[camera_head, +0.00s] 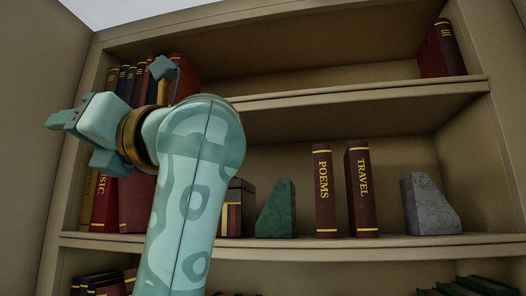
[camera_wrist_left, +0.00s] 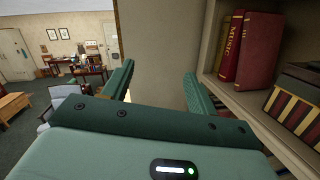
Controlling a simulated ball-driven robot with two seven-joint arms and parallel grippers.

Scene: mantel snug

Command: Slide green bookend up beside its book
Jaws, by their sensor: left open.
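The green bookend (camera_head: 276,212), a dark green marbled block with a sloped left side, stands on the middle shelf. A narrow gap separates it from the upright red-brown POEMS book (camera_head: 325,205) on its right. The TRAVEL book (camera_head: 361,200) stands right of POEMS, slightly apart. A grey marbled bookend (camera_head: 430,206) stands further right, apart from TRAVEL. My left gripper (camera_head: 72,130) is raised in front of the shelf's left side, turned left, away from the bookend. Its two fingers are spread and empty in the left wrist view (camera_wrist_left: 158,71). My right gripper is not in view.
My left arm hides part of the middle shelf. A striped box (camera_head: 238,208) stands just left of the green bookend, with red books (camera_head: 104,203) further left. The upper shelf board (camera_head: 350,97) runs above. Shelf between TRAVEL and the grey bookend is clear.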

